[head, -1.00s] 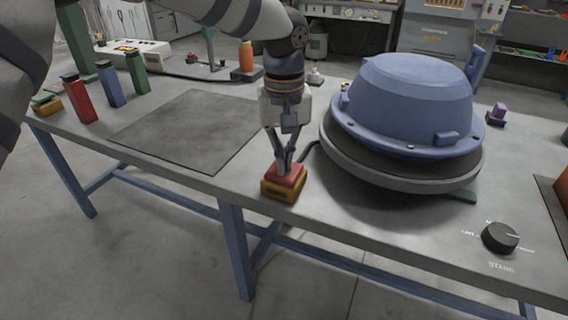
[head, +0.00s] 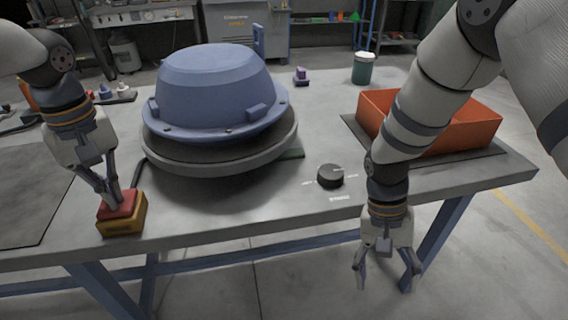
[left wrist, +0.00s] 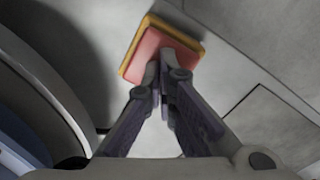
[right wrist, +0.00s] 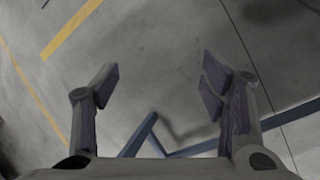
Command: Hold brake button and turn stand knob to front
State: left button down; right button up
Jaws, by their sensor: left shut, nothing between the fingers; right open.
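The brake button is a red cap (head: 118,207) on a yellow base (head: 122,226) at the table's front edge, left in the head view. My left gripper (head: 113,199) is shut and empty, its tips on the red cap; the left wrist view also shows the cap (left wrist: 158,52) at the fingertips. The stand knob (head: 330,176) is a black round dial with white markings on the tabletop, right of the blue hood. Its pointer line faces right in the head view. My right gripper (head: 387,277) is open and empty, hanging past the table's front edge, right of and below the knob.
A blue hood (head: 215,90) sits on a round grey stand (head: 225,158) between button and knob. An orange bin (head: 460,122) stands on a dark mat behind my right arm. A green cup (head: 365,68) and a purple piece (head: 301,76) are at the back. Tabletop around the knob is clear.

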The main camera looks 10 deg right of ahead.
jog(key=w+d+r+m, duration=0.1)
jog(key=w+r, duration=0.3)
jog(key=r, duration=0.4)
jog(key=w+r+m, duration=0.2)
jog(key=w+r, duration=0.2)
jog(key=r, duration=0.4)
jog(key=t, duration=0.4)
send_near(332, 171)
jog(key=shift+n+y, duration=0.3)
jog(key=f, duration=0.8)
jog(key=shift+s+d+f, duration=0.2)
jog(key=shift+d, duration=0.05)
jog(key=shift+f, duration=0.45)
jog(key=c, duration=1.2)
